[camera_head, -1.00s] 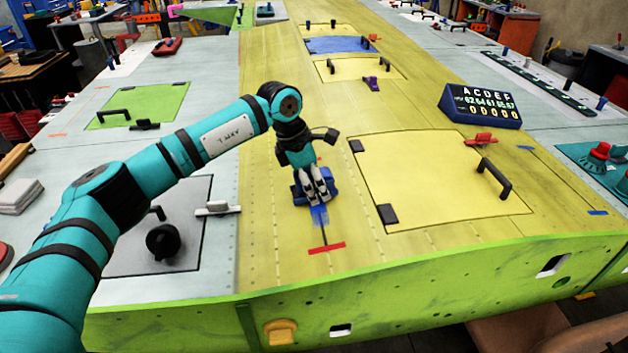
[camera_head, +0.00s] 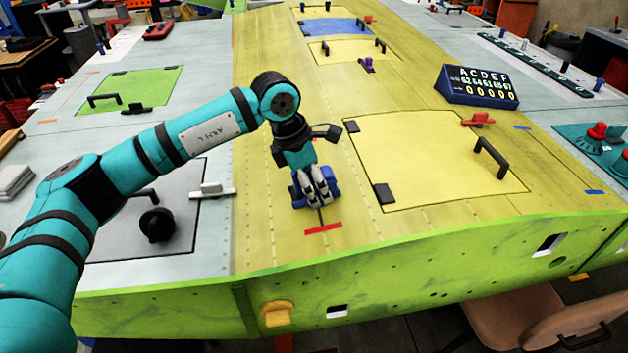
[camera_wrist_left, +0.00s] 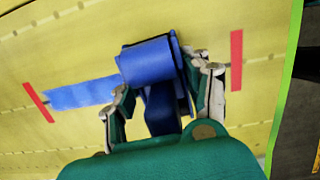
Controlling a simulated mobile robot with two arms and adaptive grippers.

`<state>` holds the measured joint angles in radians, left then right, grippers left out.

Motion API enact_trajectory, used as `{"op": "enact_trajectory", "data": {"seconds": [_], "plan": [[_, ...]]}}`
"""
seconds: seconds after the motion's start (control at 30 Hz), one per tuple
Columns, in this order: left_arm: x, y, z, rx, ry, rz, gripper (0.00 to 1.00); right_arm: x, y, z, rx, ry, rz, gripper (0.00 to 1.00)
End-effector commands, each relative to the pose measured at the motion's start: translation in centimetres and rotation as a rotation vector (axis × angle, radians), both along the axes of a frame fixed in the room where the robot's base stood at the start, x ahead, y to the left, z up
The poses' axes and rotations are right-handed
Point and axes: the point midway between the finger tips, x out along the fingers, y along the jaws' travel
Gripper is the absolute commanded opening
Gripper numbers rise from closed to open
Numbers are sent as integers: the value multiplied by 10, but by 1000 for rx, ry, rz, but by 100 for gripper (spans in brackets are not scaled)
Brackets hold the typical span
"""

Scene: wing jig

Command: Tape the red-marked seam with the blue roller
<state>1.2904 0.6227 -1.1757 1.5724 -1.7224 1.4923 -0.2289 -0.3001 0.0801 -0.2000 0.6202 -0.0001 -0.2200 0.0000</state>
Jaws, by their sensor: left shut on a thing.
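My left gripper (camera_head: 318,190) is shut on the blue roller (camera_head: 301,191), which sits on the yellow wing skin. In the left wrist view the blue roller (camera_wrist_left: 150,62) is between the fingers. A strip of blue tape (camera_wrist_left: 80,93) lies on the skin from near the left red mark (camera_wrist_left: 38,102) to the roller. The other red mark (camera_wrist_left: 237,60) is just right of the gripper there, close to the green edge. It also shows in the head view as the red mark (camera_head: 323,229), just below the roller. A short dark bit of seam shows between them. My right gripper is out of view.
A yellow panel (camera_head: 430,165) with a black handle (camera_head: 491,158) is right of the gripper. A dark blue scoreboard (camera_head: 480,88) stands behind it. The wing's green front edge (camera_head: 400,262) is near. A grey panel with a black knob (camera_head: 157,224) is at left.

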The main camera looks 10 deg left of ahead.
Motion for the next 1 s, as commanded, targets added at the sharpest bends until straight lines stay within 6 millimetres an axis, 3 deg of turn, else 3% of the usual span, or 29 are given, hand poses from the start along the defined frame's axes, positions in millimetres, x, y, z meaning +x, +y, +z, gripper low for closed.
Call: {"op": "enact_trajectory", "data": {"seconds": [1.0], "plan": [[-62, -26, -1, 1, 3, -2, 23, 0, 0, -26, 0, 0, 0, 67]]}}
